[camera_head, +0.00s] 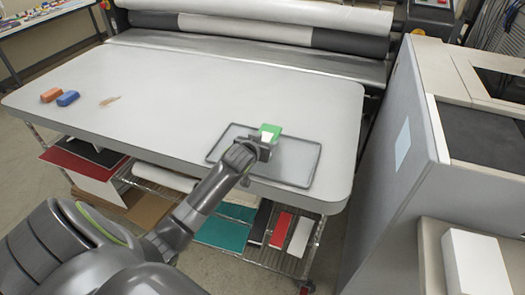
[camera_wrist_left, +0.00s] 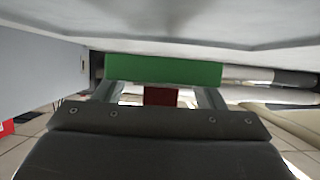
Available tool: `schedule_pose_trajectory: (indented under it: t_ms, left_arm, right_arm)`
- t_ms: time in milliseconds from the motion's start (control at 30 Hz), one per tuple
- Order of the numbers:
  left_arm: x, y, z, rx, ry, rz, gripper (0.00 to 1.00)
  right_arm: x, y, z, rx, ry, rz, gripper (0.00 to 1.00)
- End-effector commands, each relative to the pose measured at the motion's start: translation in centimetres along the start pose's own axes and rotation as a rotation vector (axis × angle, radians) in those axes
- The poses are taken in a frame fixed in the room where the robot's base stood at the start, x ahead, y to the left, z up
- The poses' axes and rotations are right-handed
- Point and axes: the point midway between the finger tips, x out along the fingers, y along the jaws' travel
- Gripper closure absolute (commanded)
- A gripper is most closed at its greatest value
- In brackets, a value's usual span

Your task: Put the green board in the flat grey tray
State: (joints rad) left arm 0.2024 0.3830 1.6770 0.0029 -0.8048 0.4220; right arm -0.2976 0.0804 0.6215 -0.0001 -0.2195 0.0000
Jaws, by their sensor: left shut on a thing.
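In the left wrist view, the green board (camera_wrist_left: 163,69) spans the space between the two fingers (camera_wrist_left: 160,92). The flat grey tray (camera_head: 298,184) lies on the right part of the grey table, with a thin dark rim. My right gripper is not in view.
The grey table (camera_head: 150,105) has an orange block (camera_head: 51,95) and a blue block (camera_head: 68,98) at its left. A large roller machine (camera_head: 260,32) stands behind it. A grey cabinet (camera_head: 395,150) stands close on the right. The middle of the tabletop is clear.

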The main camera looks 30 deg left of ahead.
Motion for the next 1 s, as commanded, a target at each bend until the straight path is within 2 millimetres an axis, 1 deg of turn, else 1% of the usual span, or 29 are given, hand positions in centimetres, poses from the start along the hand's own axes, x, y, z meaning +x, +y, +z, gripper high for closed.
schedule_pose_trajectory:
  t_ms: [333,767,800,933,1000]
  left_arm:
    - [1.7,0.1,3.5,0.0,0.0,0.001,0.6]
    - [2.0,0.1,4.1,0.001,0.001,0.001,0.6]
    - [1.9,0.1,4.0,0.001,0.001,0.001,0.32]
    - [1.9,0.1,4.0,0.001,0.001,0.001,0.15]
    - [1.9,0.1,4.0,0.001,0.001,0.001,0.15]
  right_arm:
    - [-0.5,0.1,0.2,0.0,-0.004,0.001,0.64]
    - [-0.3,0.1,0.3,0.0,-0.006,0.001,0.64]
    - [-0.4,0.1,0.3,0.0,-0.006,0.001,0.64]
    - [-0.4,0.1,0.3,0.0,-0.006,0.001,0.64]
    - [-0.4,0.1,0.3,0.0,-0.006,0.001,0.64]
